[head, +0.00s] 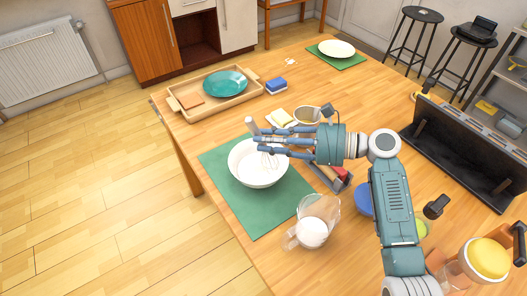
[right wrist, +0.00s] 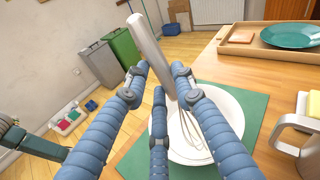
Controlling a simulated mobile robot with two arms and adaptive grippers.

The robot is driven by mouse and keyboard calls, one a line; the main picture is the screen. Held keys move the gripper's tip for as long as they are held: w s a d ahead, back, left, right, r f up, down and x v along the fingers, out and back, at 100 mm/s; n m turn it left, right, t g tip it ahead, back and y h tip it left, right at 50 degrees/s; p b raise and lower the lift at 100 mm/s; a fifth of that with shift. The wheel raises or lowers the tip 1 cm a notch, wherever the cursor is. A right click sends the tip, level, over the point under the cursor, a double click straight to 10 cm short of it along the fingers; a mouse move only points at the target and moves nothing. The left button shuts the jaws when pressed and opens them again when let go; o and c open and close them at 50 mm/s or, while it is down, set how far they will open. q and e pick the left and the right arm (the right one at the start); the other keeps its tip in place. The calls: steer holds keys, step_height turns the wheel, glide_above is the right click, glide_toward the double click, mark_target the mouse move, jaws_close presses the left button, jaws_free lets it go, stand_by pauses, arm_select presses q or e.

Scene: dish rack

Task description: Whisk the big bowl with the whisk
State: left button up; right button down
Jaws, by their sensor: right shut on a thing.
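The big white bowl (head: 243,174) stands on a green mat (head: 262,220) near the table's left edge. My right gripper (head: 264,141) is over the bowl, its blue fingers closed around the whisk (head: 250,125). In the right wrist view the whisk's pale handle (right wrist: 147,55) rises tilted between the fingers (right wrist: 160,95). Its wire loops hang down inside the bowl (right wrist: 228,115). Fingers partly hide the whisk and the bowl. Whether the wires touch the bowl's bottom is unclear. My left gripper does not show in the head view.
A glass jug (head: 312,228) with white contents stands close to the bowl on the right. A wooden tray (head: 190,116) with a teal plate (head: 226,83) is at the back left. A cup (head: 306,115) and a black rack (head: 460,160) stand further right.

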steer(key=w+b, duration=0.2)
steer(key=shift+w+a+f, duration=0.15)
steer(key=shift+w+f, duration=0.15)
steer(key=shift+s+a+r+p, duration=0.1)
steer(key=shift+s+a+p, duration=0.4)
steer(key=shift+p, duration=0.95)
steer(key=shift+s+a+r+p, duration=0.1)
steer(key=shift+s+a+p, duration=0.15)
steer(key=shift+a+p, duration=0.85)
steer(key=shift+s+a+p, duration=0.2)
steer(key=shift+s+p, duration=0.2)
steer(key=shift+p, duration=1.4)
steer(key=shift+d+r, duration=0.1)
steer(key=shift+d, duration=0.1)
steer(key=shift+w, duration=0.1)
